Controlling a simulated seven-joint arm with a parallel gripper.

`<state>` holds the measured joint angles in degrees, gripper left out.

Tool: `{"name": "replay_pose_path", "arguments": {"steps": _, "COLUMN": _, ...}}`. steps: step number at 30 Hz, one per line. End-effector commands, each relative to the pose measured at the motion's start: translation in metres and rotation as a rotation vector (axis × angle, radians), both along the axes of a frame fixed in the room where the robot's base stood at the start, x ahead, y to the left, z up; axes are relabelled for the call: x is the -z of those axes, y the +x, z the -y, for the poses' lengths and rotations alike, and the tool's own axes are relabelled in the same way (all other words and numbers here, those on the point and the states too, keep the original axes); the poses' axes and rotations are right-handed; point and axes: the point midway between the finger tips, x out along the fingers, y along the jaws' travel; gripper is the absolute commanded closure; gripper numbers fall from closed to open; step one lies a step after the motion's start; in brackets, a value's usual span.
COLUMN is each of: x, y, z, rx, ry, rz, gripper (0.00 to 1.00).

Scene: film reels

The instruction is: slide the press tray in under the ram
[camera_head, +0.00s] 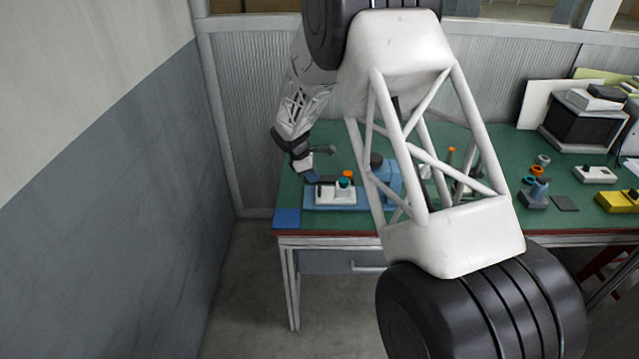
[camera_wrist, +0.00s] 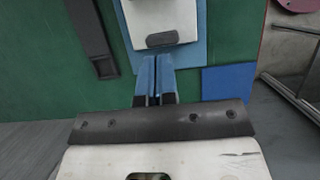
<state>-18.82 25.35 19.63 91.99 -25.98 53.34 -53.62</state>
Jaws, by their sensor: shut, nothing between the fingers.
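The white press tray (camera_head: 333,195) lies on the blue base (camera_head: 312,203) of the press, with a teal round piece (camera_head: 344,183) on it. The blue press body with its dark ram (camera_head: 377,160) stands just right of the tray, partly hidden by my arm. In the wrist view the tray (camera_wrist: 158,16) shows at the top, with a dark grip (camera_wrist: 162,40) on its near end. My gripper (camera_wrist: 155,60) is shut and empty, its blue fingertips just short of that grip, over the base's near edge. I cannot tell whether they touch anything. It also shows in the head view (camera_head: 313,178).
A blue square (camera_wrist: 227,83) lies on the green table (camera_head: 470,150) near its corner. A dark bar (camera_wrist: 88,35) lies left of the tray in the wrist view. Small parts, a yellow block (camera_head: 620,201) and a black box (camera_head: 580,128) stand to the right. A wall is at the left.

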Motion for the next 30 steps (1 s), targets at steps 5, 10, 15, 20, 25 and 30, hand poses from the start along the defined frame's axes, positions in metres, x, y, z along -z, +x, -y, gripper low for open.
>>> {"name": "replay_pose_path", "arguments": {"steps": 5, "x": -0.029, "y": 0.0, "z": -0.011, "rx": -0.001, "ry": 0.0, "rz": 0.002, "gripper": 1.0}}
{"name": "replay_pose_path", "arguments": {"steps": 10, "x": -0.047, "y": 0.0, "z": -0.018, "rx": 0.0, "ry": 0.0, "rz": 0.001, "gripper": 1.0}}
{"name": "replay_pose_path", "arguments": {"steps": 15, "x": -0.057, "y": 0.0, "z": -0.022, "rx": 0.0, "ry": 0.0, "rz": 0.001, "gripper": 1.0}}
{"name": "replay_pose_path", "arguments": {"steps": 20, "x": -0.059, "y": 0.0, "z": -0.023, "rx": 0.0, "ry": 0.0, "rz": 0.001, "gripper": 1.0}}
{"name": "replay_pose_path", "arguments": {"steps": 25, "x": -0.059, "y": 0.0, "z": -0.023, "rx": 0.0, "ry": 0.0, "rz": 0.001, "gripper": 1.0}}
{"name": "replay_pose_path", "arguments": {"steps": 30, "x": -0.059, "y": 0.001, "z": -0.029, "rx": -0.001, "ry": 0.0, "rz": 0.001, "gripper": 1.0}}
